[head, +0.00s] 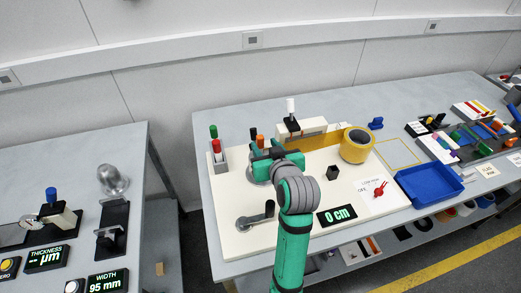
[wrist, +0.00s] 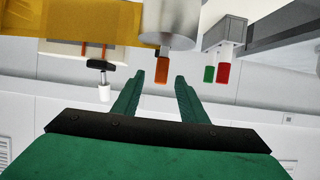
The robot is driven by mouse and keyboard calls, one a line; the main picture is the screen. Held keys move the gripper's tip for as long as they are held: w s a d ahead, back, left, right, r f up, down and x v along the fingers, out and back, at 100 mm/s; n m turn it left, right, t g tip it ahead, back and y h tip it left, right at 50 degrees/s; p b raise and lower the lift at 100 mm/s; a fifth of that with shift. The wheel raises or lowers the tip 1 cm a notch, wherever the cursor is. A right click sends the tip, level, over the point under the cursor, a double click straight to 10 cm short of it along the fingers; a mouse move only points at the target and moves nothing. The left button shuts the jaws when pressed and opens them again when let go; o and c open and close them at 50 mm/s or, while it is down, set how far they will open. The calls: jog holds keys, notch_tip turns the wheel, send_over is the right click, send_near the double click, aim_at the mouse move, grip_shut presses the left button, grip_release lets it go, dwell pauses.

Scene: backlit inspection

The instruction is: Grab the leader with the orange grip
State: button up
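The orange grip (head: 260,141) stands upright near the middle of the white board, just behind my gripper (head: 266,158). In the wrist view the orange grip (wrist: 161,70) shows against a grey metal cylinder (wrist: 167,25). My gripper (wrist: 160,77) is open, with its two green fingers apart. The orange grip appears in the gap between the fingertips in that view; how far ahead of them it is cannot be told. No contact is visible. An amber film (wrist: 60,22) spans the upper left of the wrist view. The leader's join to the grip is hidden.
Green (head: 213,131) and red (head: 216,146) grips stand left on a grey block. A white-handled clamp (head: 291,118) stands behind. A yellow roll (head: 346,149), a dark block (head: 332,173) and a blue tray (head: 452,188) lie to the right. The board's front (head: 240,190) has a lever.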

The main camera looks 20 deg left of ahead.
aim_at(261, 142)
jog(key=shift+x, duration=2.65)
jog(key=shift+s, duration=0.1)
grip_shut()
